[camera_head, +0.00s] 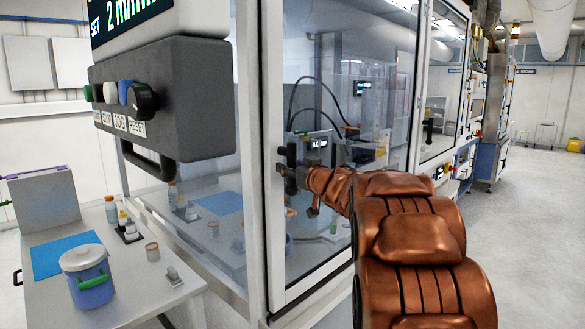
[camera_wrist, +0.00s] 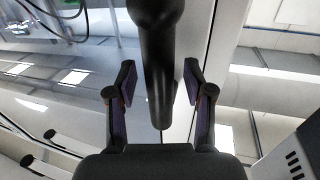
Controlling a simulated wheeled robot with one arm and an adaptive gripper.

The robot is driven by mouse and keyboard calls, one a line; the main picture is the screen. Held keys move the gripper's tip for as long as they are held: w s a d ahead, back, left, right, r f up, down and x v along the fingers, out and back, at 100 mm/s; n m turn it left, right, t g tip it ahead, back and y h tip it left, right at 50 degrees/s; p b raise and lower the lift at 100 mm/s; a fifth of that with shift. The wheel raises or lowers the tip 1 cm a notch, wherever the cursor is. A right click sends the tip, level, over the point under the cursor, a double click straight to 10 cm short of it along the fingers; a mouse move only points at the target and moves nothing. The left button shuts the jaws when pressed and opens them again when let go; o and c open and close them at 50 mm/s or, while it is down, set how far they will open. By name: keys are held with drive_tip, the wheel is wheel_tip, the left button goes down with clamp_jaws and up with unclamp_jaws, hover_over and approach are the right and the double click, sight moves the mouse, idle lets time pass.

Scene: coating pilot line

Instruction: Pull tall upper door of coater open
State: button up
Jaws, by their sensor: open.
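The coater's tall upper door (camera_head: 272,235) is a large glass panel in a white frame, in the middle of the head view. It looks closed. Its dark handle (camera_wrist: 160,50) is a thick bar in the wrist view, running down between my two fingers. My gripper (camera_head: 287,168) is at the door's left frame in the head view, at the handle's height. In the wrist view my gripper (camera_wrist: 160,82) is open, one finger on each side of the handle, with gaps visible on both sides. My arm hides part of the door's lower right.
A control box (camera_head: 180,100) with knobs and a display juts out at the upper left. Below it, a white bench (camera_head: 130,285) holds a lidded blue pot (camera_head: 88,280) and bottles. Another glass door with a dark handle (camera_head: 428,132) stands farther right. Open floor (camera_head: 540,220) lies at the right.

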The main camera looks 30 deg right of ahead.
clamp_jaws()
idle(0.3)
idle(0.3)
